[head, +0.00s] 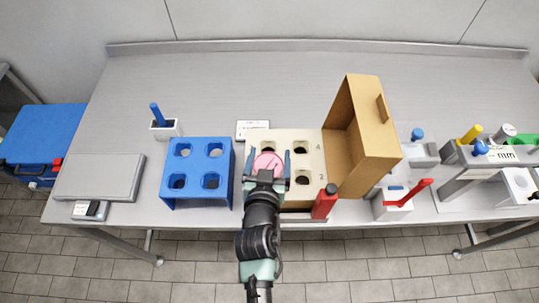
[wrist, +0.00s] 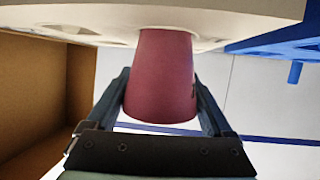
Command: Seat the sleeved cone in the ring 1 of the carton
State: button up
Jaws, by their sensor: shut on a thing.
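The sleeved cone shows as a pink disc (head: 266,160) in the head view and as a dark pink tapered body (wrist: 160,80) in the wrist view. My gripper (head: 269,166) is shut on it, a finger on each side. The cone is over the front left part of the carton's cream insert (head: 293,163). In the wrist view, its narrow end meets the insert's pale surface (wrist: 230,18); whether it is inside a ring is hidden. Three other holes show in the insert, with a 4 beside the back right one. Ring 1's label is not readable.
The carton's brown open lid (head: 371,150) rises right of the insert. A blue four-hole rack (head: 197,160) stands to the left. The table's back (head: 250,75) is clear.

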jog(key=o, duration=1.2)
jog(key=shift+c, duration=0.2)
jog(key=b+v, duration=0.2)
jog(key=v, duration=1.1)
jog(key=shift+w, duration=0.1)
